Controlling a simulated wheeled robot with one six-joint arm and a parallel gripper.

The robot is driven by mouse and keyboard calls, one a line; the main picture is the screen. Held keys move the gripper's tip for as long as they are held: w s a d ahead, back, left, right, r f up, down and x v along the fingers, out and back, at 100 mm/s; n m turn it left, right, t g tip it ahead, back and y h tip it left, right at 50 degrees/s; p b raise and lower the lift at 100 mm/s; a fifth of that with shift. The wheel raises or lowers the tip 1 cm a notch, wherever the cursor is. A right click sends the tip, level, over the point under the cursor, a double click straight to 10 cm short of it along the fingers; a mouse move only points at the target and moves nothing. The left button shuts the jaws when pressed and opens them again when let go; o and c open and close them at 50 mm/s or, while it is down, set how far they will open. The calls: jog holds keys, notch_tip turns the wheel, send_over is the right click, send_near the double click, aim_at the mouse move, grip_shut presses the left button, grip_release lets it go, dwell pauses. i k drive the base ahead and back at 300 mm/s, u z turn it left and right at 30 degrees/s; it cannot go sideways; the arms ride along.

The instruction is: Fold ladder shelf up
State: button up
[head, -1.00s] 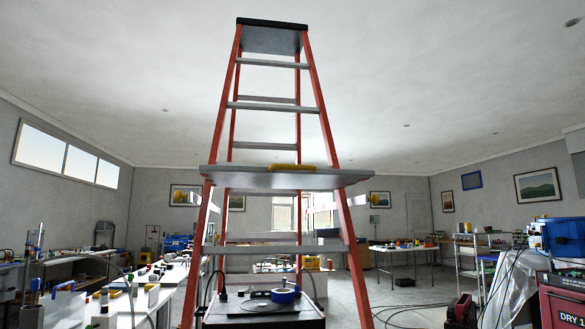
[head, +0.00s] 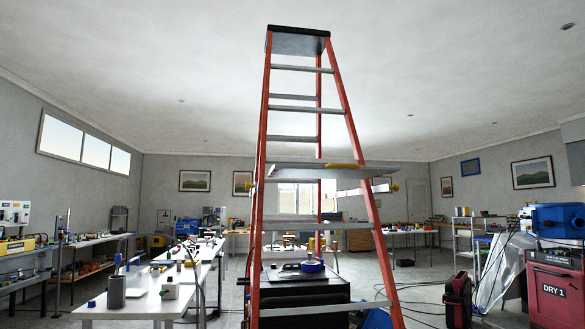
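A tall red stepladder (head: 358,160) with grey rungs and a dark top cap stands open in the middle of the head view. Its grey shelf (head: 290,167) lies about level across the legs at mid height. A yellow part (head: 342,165) sits on the shelf's near edge. My gripper is not in view, so its state does not show.
A dark cabinet (head: 330,288) with a blue roll (head: 311,267) on top shows behind the ladder. White workbenches (head: 140,303) crowd the left. A red DRY 1 unit (head: 555,295) and a red-black case (head: 458,300) stand right. Cables cross the floor.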

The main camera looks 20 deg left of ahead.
aim_at(344, 171)
jog(key=u, duration=0.6)
jog(key=i, duration=1)
